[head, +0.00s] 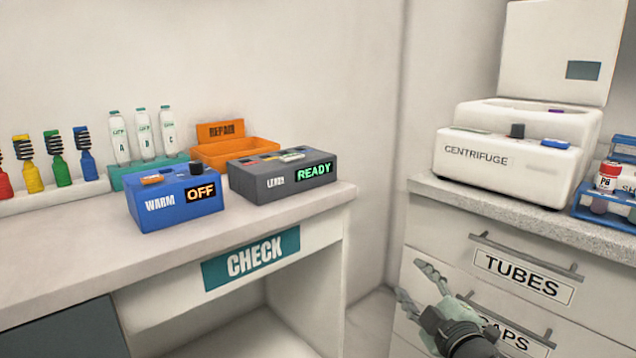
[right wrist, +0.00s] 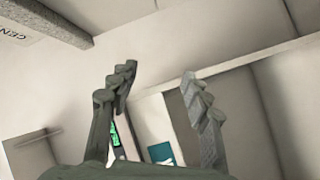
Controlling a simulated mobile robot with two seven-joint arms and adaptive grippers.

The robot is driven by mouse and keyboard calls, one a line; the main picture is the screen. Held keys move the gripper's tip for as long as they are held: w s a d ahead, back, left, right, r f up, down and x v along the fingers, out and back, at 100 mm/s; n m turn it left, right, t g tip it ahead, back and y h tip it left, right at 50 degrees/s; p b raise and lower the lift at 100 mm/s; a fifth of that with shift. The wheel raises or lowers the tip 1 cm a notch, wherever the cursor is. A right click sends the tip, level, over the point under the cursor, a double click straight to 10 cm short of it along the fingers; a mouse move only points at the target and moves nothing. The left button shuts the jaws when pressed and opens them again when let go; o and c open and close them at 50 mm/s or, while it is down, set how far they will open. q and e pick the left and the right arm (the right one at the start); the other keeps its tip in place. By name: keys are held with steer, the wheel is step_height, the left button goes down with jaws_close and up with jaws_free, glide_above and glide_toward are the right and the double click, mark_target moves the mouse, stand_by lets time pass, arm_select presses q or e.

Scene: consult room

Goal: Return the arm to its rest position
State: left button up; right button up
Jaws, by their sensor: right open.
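My right gripper (head: 418,283) is at the lower right of the head view, in front of the drawer cabinet and below its counter top. Its two fingers are spread apart with nothing between them. In the right wrist view the open fingers (right wrist: 160,95) also frame empty space, with part of the check desk behind. My left gripper is in neither view.
The drawer cabinet (head: 420,255) has protruding handles (head: 525,257) close to my right gripper. A white centrifuge (head: 510,160) stands on it, beside a blue tube rack (head: 600,212). On the left desk (head: 60,260) are a blue WARM box (head: 170,212) and a grey box (head: 280,185) reading READY.

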steer(key=s+d+f+m+g+h, duration=0.65)
steer(key=s+d+f, duration=0.75)
steer(key=f, duration=0.3)
steer(key=s+d+f+m+g, duration=0.1)
steer(key=s+d+f+g, duration=0.25)
steer(key=s, duration=0.45)
steer(key=s+d+f+m+g, duration=0.2)
steer(key=s+d+f+g, duration=0.15)
steer(key=s, duration=0.45)
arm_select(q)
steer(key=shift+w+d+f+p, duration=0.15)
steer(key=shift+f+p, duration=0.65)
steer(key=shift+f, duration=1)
arm_select(e)
steer(key=a+f+m+y, duration=0.1)
steer(key=a+f, duration=0.2)
steer(key=a, duration=0.3)
steer(key=s+a+f+m+y, duration=0.1)
steer(key=a+f, duration=0.3)
steer(key=a, duration=0.2)
steer(key=shift+a+f, duration=0.3)
steer(key=shift+s+m+y, duration=0.1)
steer(key=shift+m+y, duration=0.15)
